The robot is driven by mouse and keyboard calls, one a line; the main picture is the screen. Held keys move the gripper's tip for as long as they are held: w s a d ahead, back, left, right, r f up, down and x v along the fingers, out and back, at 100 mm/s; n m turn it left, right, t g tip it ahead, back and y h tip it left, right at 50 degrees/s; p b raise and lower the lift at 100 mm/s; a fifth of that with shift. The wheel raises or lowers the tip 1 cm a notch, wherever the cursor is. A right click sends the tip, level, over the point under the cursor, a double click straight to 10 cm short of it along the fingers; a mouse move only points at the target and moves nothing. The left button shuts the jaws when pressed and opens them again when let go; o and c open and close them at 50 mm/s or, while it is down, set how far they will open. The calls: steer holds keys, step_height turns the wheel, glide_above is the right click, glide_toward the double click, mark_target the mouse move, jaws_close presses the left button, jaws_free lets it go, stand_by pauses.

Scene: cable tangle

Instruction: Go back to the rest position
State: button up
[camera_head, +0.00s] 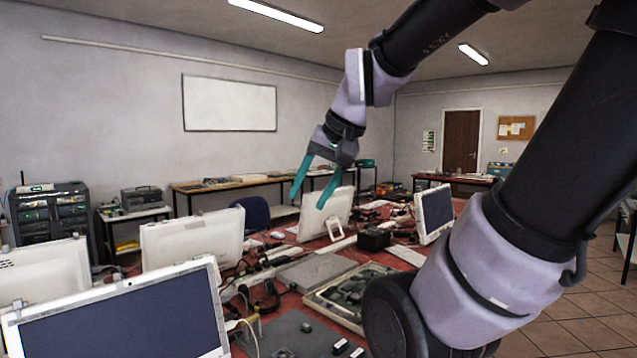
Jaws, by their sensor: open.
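My gripper (316,186) hangs at the end of my arm near the middle of the head view. Its two teal fingers are spread apart and point down, with nothing between them. It is above the red table (285,301), and a white monitor (324,214) seen from behind shows just beyond and below the fingers. The fingers look clear of it, but the exact distance cannot be told from this one view. My arm comes in from the upper right and its thick lower links cover the right side of the picture.
Tangled cables (264,268) lie on the table among a grey laptop-like slab (317,271), an opened device (352,292) and a black box (374,238). A monitor (125,318) stands front left, another (434,212) at right. Tiled floor (562,300) is free at right.

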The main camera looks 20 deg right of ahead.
steer(key=shift+s+d+r+n+t+h, duration=0.15)
steer(key=shift+s+d+r+t+h, duration=0.1)
steer(key=shift+s+r+t, duration=0.15)
steer(key=shift+s+d+r+n+t+h, duration=0.2)
steer(key=shift+s+r+t, duration=0.1)
steer(key=shift+r, duration=0.2)
